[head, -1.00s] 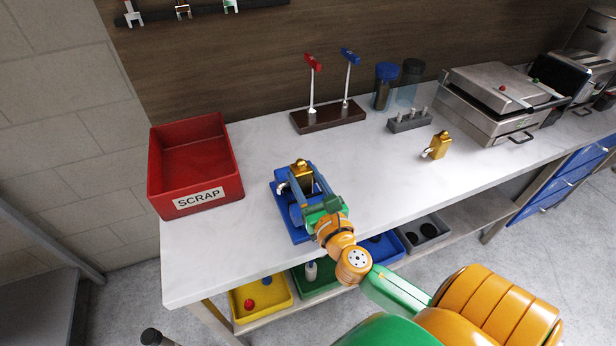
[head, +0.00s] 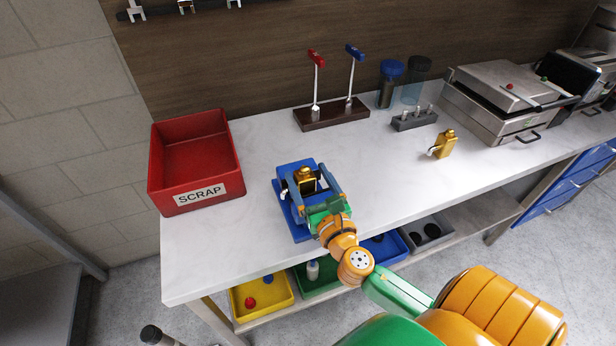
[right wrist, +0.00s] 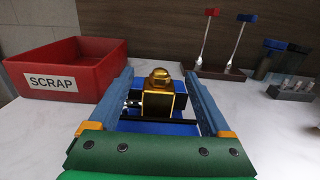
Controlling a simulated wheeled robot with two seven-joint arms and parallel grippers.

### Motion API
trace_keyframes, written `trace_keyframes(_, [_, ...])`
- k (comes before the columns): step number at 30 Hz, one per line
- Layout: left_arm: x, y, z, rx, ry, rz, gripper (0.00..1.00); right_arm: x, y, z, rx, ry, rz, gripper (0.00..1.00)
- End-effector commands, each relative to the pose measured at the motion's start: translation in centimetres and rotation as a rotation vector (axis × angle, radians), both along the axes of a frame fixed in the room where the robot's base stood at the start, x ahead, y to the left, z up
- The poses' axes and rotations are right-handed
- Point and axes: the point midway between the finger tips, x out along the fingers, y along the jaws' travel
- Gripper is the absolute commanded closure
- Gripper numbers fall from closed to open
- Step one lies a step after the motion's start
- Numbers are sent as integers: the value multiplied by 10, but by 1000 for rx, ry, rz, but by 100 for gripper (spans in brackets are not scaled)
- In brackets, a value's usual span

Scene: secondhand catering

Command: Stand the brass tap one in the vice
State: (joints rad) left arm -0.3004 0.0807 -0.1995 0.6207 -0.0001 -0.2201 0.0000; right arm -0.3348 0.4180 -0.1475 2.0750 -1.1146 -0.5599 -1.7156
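A brass tap (head: 306,182) with a rounded top and a pale spout at its left stands upright at the blue vice (head: 286,194). The wrist view shows the tap (right wrist: 158,100) with a dark bar low in front of it; the seating in the jaws is partly hidden. My right gripper (head: 320,187) is open, with one finger on each side of the tap. In the wrist view, gaps show between the tap and both fingers (right wrist: 161,92). A second brass tap (head: 445,144) stands on the bench at the right. My left gripper is not in view.
A red SCRAP bin (head: 196,165) stands left of the vice. Behind it, a dark wooden stand (head: 331,115) holds red and blue T-handled tools. A grey block with pegs (head: 414,120), jars and a metal press (head: 496,101) stand farther right. The bench's middle right is clear.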

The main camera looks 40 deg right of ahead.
Motion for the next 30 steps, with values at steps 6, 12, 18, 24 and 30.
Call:
trace_keyframes(6, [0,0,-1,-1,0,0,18,-2,2,-10,10,24,2,18])
trace_keyframes(12, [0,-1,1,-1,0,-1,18,-16,5,-2,10,24,4,18])
trace_keyframes(18, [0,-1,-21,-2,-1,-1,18,-71,18,-3,10,18,1,18])
trace_keyframes(24, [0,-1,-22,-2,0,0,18,-107,25,6,7,13,-4,18])
trace_keyframes(30, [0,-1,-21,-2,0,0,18,-118,28,8,5,10,0,18])
